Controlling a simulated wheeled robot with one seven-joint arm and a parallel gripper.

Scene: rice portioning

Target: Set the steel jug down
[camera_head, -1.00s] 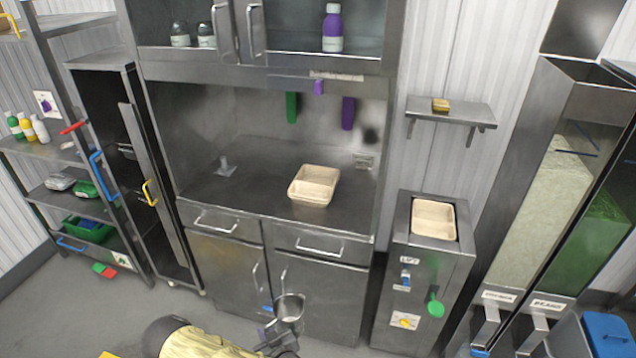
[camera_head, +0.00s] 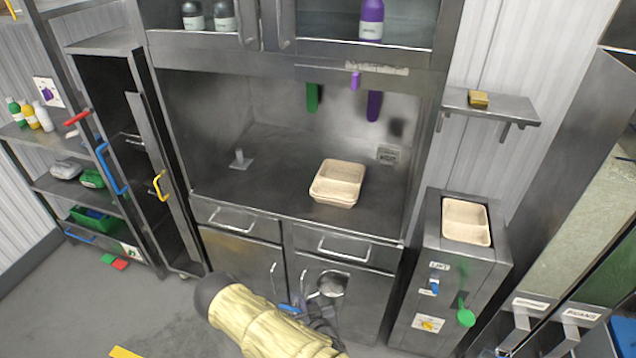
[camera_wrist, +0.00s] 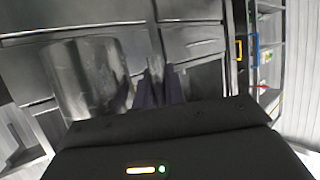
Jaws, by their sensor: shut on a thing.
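The steel jug (camera_head: 331,286) is a small shiny cup in front of the lower cabinet doors, below the counter's front edge. It shows large and reflective on the left of the wrist view (camera_wrist: 88,80). My gripper (camera_head: 304,306) is shut on the jug, with the dark fingers (camera_wrist: 158,90) beside its right side in the wrist view. The jug is held in the air, apart from the counter. The jug's contents and the exact grip point are hard to make out. The steel counter (camera_head: 260,185) lies above and behind the jug.
A stack of beige trays (camera_head: 338,183) sits right of centre on the counter, with a small metal stand (camera_head: 240,160) to its left. The counter between them is clear. A lift box (camera_head: 450,270) with another beige tray (camera_head: 466,221) stands at right. Shelving (camera_head: 70,190) stands at left.

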